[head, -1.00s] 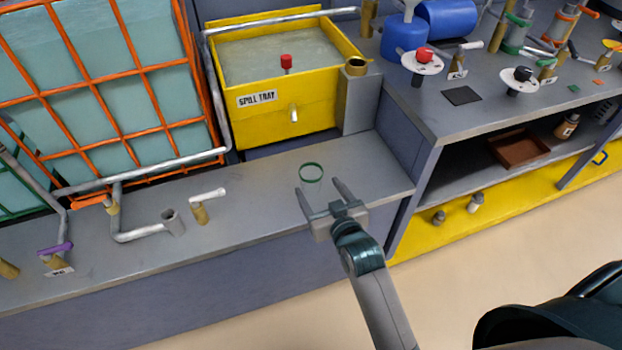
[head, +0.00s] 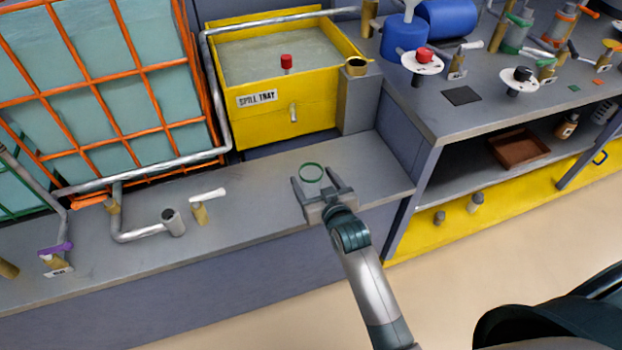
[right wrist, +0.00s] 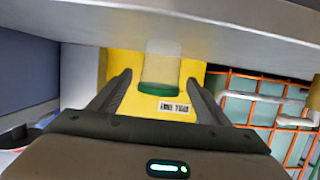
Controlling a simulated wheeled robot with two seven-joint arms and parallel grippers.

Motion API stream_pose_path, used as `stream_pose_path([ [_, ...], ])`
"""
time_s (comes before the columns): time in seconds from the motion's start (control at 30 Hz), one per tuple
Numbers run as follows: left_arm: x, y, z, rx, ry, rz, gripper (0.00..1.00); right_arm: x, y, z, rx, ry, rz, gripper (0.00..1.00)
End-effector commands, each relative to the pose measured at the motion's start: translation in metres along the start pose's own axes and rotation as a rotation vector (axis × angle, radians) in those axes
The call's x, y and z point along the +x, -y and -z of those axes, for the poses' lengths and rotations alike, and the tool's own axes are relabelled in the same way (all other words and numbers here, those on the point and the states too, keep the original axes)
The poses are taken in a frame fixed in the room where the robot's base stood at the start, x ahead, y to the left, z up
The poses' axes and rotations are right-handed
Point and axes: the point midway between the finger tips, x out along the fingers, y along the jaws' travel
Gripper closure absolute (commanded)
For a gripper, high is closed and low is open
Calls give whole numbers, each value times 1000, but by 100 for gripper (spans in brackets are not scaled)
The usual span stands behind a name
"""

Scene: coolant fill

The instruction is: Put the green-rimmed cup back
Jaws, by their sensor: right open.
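The green-rimmed cup (head: 311,173) stands on the grey lower bench, in front of the spill tray. In the head view only its green rim shows clearly; its body looks clear. In the right wrist view, which is turned over, the cup (right wrist: 161,87) shows its see-through body above the green rim. My right gripper (head: 313,181) is open, with its fingers pointing at the cup from the near side. In the right wrist view the cup appears between the fingers (right wrist: 159,77). I cannot tell whether the fingertips reach around it. My left gripper is not in view.
A pipe with an open end (head: 173,222) and a white-handled valve (head: 202,205) are to the left. A dark square pad (head: 461,96) lies on the higher right bench.

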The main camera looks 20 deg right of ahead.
Motion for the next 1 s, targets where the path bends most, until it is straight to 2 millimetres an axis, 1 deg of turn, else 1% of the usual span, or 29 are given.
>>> stream_pose_path([
  [0.03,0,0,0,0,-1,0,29,7,-1,0,0,-1,0,30],
  [0.1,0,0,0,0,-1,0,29,15,-1,0,0,-1,-1,30],
  [0.2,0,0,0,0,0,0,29,22,-1,-1,0,0,-1,30],
  [0.7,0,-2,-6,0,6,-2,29,24,0,-1,0,0,-1,30],
  [0.73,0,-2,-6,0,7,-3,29,24,0,-1,0,0,-1,35],
  [0.77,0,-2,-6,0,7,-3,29,24,0,-1,0,0,-1,42],
  [0.8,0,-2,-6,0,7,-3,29,24,0,-1,0,0,-1,51],
  [0.9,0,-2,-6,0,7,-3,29,24,0,-1,0,0,-1,74],
  [0.97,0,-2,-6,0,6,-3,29,24,0,0,0,-1,-1,74],
  [1.0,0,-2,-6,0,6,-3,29,24,0,0,0,-1,-1,77],
])
